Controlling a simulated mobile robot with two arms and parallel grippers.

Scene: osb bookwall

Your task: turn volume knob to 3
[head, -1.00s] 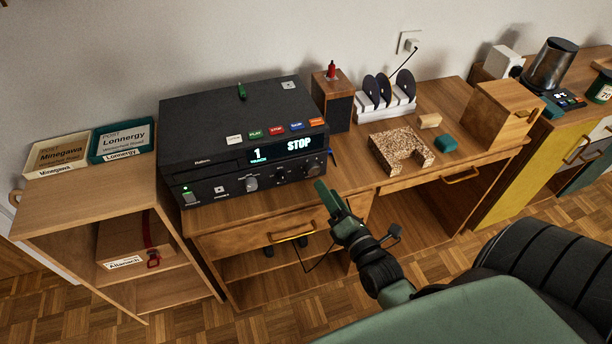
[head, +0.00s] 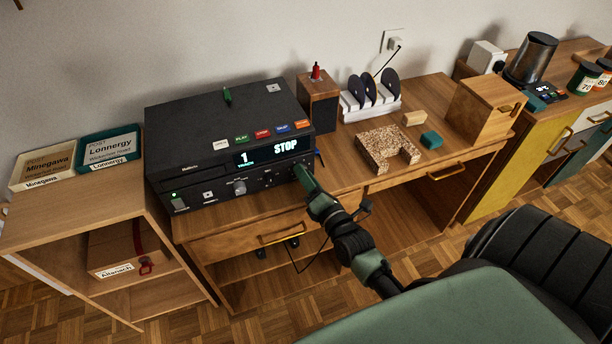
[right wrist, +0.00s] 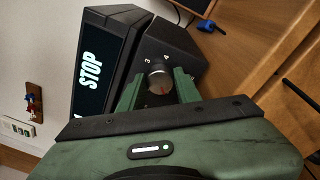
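The black player (head: 215,125) stands on the desk, its display reading "1" and "STOP". A silver round knob (right wrist: 159,81) sits on its front panel near the display's end, with the numerals 3 and 4 beside it in the right wrist view. Its pointer mark cannot be made out. My right gripper (head: 299,171) is at the right end of the panel and hides this knob in the head view. In the right wrist view my right gripper (right wrist: 158,84) has a green finger on each side of the knob, apparently with slight gaps. My left gripper is not in view.
Another silver knob (head: 240,187) is further left on the panel. A wooden speaker (head: 318,103), a white rack with black discs (head: 370,105), and a cork block (head: 387,150) stand to the right. A blue item (right wrist: 209,26) lies near the player.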

